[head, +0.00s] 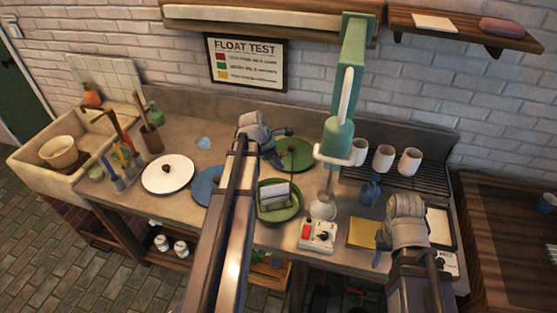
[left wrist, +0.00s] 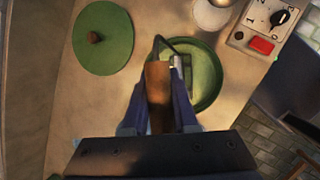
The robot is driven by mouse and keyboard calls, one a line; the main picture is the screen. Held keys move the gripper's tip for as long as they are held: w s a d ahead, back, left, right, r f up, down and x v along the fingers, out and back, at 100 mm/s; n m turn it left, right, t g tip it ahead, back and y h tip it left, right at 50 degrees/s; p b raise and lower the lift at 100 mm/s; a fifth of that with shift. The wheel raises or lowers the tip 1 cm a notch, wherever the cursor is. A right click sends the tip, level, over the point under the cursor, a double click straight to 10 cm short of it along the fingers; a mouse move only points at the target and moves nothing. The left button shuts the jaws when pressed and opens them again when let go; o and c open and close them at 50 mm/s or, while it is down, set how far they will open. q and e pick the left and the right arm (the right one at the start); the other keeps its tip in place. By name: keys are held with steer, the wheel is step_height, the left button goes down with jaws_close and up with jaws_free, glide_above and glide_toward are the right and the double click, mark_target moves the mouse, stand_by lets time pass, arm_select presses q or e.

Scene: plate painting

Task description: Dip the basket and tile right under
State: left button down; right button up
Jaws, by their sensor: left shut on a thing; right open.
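My left gripper (head: 277,160) is shut on a brown wooden handle (left wrist: 158,88), seen between its blue fingers in the left wrist view. A thin dark rod (left wrist: 170,42) runs from the handle's end toward the green bowl. The green bowl (head: 286,212) stands on the counter, and its rim also shows in the left wrist view (left wrist: 216,82). A pale grey-white tile in its basket (head: 274,195) shows at the bowl; I cannot tell how deep it sits. My right gripper (head: 381,243) is open and empty, low over the right part of the counter.
A green lid with a knob (left wrist: 105,37) lies behind the bowl; a white lid (head: 168,173) and blue disc (head: 206,186) lie left. A control box (head: 318,235) and green stand (head: 338,130) are right of the bowl. White cups (head: 383,158) stand on a rack.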

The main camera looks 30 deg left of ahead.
mark_target(279, 186)
arm_select(q)
steer(key=shift+f, duration=0.15)
steer(key=shift+f+b, duration=6.8)
steer(key=shift+b, duration=0.05)
steer(key=shift+f, duration=0.2)
steer(key=shift+r, duration=0.1)
